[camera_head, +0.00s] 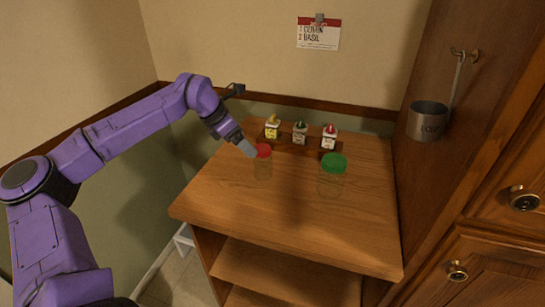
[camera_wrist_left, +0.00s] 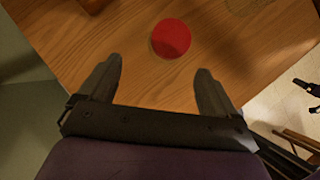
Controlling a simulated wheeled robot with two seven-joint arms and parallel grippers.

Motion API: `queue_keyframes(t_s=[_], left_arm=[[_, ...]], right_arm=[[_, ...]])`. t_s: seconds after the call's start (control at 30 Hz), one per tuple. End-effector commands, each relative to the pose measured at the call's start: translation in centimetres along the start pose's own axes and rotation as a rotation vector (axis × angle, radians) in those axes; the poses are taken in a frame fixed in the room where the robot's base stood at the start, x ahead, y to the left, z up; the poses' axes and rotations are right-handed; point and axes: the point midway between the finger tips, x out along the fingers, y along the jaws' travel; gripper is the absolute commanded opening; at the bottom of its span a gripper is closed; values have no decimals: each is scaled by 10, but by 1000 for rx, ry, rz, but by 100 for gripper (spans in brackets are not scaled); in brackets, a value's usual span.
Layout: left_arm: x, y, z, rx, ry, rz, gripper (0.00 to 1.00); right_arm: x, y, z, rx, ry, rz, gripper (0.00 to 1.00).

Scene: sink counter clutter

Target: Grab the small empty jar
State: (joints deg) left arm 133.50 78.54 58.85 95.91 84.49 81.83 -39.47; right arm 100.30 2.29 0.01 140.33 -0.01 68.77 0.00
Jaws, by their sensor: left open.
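A small clear jar with a red lid (camera_head: 263,167) stands upright on the wooden counter; it looks empty through its see-through wall. In the left wrist view its red lid (camera_wrist_left: 171,38) lies ahead of the fingertips, roughly midway between them. A larger clear jar with a green lid (camera_head: 332,178) stands to its right. My left gripper (camera_head: 248,149) is just left of the red lid in the head view. In the left wrist view my left gripper (camera_wrist_left: 158,80) has its fingers wide apart with nothing between them. My right gripper is not seen.
Three small spice bottles, yellow (camera_head: 272,128), green (camera_head: 300,132) and red (camera_head: 329,137), stand in a wooden rack at the back of the counter (camera_head: 300,225). A metal measuring cup (camera_head: 428,120) hangs on the right cabinet wall. The counter's front is clear.

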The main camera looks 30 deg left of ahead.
Motion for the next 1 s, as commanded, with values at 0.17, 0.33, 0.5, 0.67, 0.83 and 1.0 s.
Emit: queue_keyframes(t_s=[0.17, 0.33, 0.5, 0.67, 0.83, 1.0], left_arm=[[35, -3, 4, 6, 6, -7, 91], [56, -4, 6, 8, 5, -7, 91], [86, -8, 10, 8, 7, -7, 91], [102, -6, 8, 4, 2, -5, 91], [102, -6, 8, 4, 1, -3, 91], [102, -6, 8, 4, 2, -3, 43]], right_arm=[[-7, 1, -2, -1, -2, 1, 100], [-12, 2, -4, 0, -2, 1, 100], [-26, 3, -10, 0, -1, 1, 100], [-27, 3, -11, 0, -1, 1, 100], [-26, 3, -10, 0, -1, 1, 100], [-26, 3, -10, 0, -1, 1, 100]])
